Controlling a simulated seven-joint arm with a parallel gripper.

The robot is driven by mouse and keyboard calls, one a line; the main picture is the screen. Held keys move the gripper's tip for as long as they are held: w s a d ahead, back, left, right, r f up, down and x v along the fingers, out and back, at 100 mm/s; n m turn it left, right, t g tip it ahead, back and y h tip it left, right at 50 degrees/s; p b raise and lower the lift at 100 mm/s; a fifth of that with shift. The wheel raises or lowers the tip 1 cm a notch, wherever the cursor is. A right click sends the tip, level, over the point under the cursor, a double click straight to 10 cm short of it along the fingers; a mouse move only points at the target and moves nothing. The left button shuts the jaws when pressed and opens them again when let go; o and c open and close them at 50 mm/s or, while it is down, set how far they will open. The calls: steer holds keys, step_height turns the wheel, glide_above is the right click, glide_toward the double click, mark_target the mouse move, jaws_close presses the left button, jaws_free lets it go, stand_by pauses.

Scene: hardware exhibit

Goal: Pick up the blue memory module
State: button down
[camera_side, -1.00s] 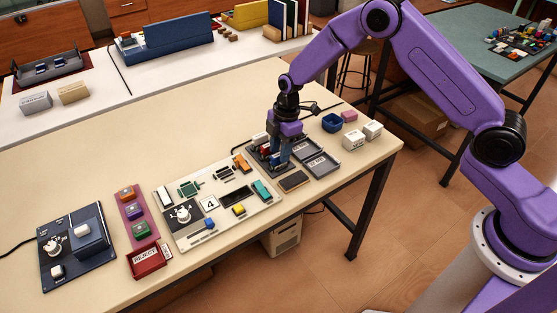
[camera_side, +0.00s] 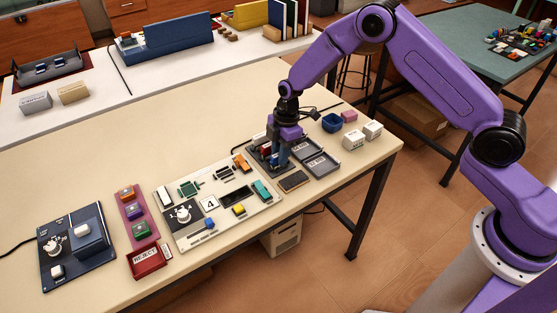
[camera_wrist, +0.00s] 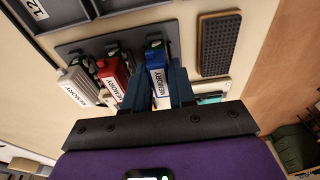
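The blue memory module (camera_wrist: 156,58), with a white MEMORY label, stands in the grey holder at the right end of a row of modules in the wrist view. My gripper (camera_wrist: 160,80) has its two dark blue fingers on either side of this module. I cannot tell whether they press on it. In the side view my gripper (camera_side: 272,156) is low over the holder and hides most of the modules. The red memory module (camera_wrist: 114,76) stands close to the left of the left finger, and a white module (camera_wrist: 77,80) stands further left.
A dark textured pad (camera_wrist: 219,45) lies right of the holder. Two grey trays (camera_side: 321,165) are beside it in the side view. A panel with switches (camera_side: 225,218) and a red REJECT bin (camera_side: 147,261) are to the left. The table's back left is clear.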

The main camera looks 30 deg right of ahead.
steer(key=shift+r, duration=3.25)
steer(key=c, duration=1.7)
jaws_free()
steer(key=shift+c, duration=0.6)
